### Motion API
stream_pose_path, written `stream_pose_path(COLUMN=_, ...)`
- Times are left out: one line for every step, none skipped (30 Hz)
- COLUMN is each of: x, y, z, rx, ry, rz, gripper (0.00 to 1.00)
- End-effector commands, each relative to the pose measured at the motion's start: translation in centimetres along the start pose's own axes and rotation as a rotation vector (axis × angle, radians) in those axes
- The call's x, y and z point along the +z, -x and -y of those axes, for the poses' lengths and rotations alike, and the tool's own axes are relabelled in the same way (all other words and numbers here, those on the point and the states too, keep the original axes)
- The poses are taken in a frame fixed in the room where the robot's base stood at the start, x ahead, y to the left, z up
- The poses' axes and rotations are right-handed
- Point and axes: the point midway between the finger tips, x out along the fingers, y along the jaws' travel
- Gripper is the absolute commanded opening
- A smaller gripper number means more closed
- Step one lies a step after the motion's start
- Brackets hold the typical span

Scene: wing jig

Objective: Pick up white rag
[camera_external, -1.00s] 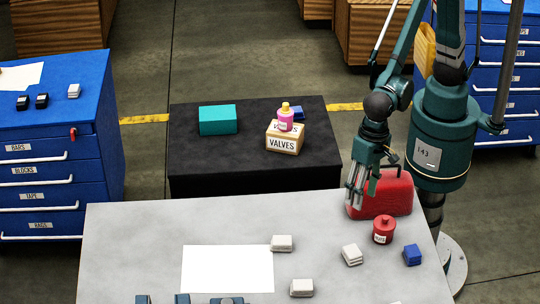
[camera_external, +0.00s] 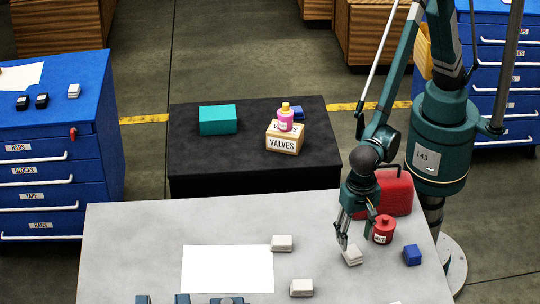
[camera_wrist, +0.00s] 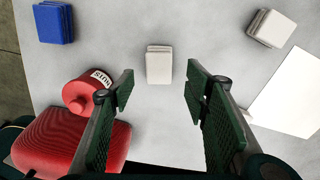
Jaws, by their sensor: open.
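Several folded white rags lie on the grey table. One white rag (camera_external: 352,256) is near the right side, just under my gripper (camera_external: 357,236). In the wrist view this rag (camera_wrist: 159,65) lies ahead of and between the two spread fingers of my gripper (camera_wrist: 158,88), apart from both. A second white rag (camera_external: 281,243) lies at the right edge of a white sheet, and it also shows in the wrist view (camera_wrist: 271,28). A third white rag (camera_external: 302,288) lies nearer the front edge. My gripper is open and empty.
A red bottle (camera_external: 383,230) and a red case (camera_external: 392,192) stand close to my gripper. A blue folded rag (camera_external: 412,255) lies to the right. A white sheet (camera_external: 227,268) covers the table's left middle. A black bench (camera_external: 250,170) with boxes is behind.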

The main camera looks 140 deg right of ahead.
Motion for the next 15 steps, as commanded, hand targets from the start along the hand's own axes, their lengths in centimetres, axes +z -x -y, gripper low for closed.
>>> stream_pose_path(x=0.0, y=0.0, z=0.0, rx=0.0, ry=0.0, rz=0.0, gripper=0.46)
stream_pose_path(x=0.0, y=0.0, z=0.0, rx=0.0, ry=0.0, rz=0.0, gripper=0.46)
stream_pose_path(x=0.0, y=0.0, z=0.0, rx=0.0, ry=0.0, rz=0.0, gripper=0.46)
stream_pose_path(x=0.0, y=0.0, z=0.0, rx=0.0, ry=0.001, rz=0.0, gripper=0.46)
stream_pose_path(x=0.0, y=0.0, z=0.0, rx=0.0, ry=0.001, rz=0.0, gripper=0.46)
stream_pose_path(x=0.0, y=-0.1, z=0.0, rx=0.0, ry=0.001, rz=0.0, gripper=0.46)
stream_pose_path(x=0.0, y=-0.2, z=0.0, rx=0.0, ry=0.001, rz=0.0, gripper=0.46)
stream_pose_path(x=0.0, y=-0.3, z=0.0, rx=0.0, ry=0.001, rz=0.0, gripper=0.46)
stream_pose_path(x=0.0, y=-0.5, z=0.0, rx=0.0, ry=0.001, rz=0.0, gripper=0.46)
stream_pose_path(x=0.0, y=-0.7, z=0.0, rx=0.0, ry=0.001, rz=0.0, gripper=0.46)
stream_pose_path(x=0.0, y=-1.0, z=0.0, rx=0.0, ry=0.001, rz=0.0, gripper=0.46)
stream_pose_path(x=0.0, y=-1.3, z=0.0, rx=0.0, ry=0.001, rz=0.0, gripper=0.46)
stream_pose_path(x=0.0, y=-1.6, z=0.0, rx=0.0, ry=0.001, rz=0.0, gripper=0.46)
stream_pose_path(x=0.0, y=-1.8, z=0.0, rx=0.0, ry=0.001, rz=0.0, gripper=0.46)
stream_pose_path(x=0.0, y=-2.0, z=0.0, rx=0.0, ry=0.001, rz=0.0, gripper=0.46)
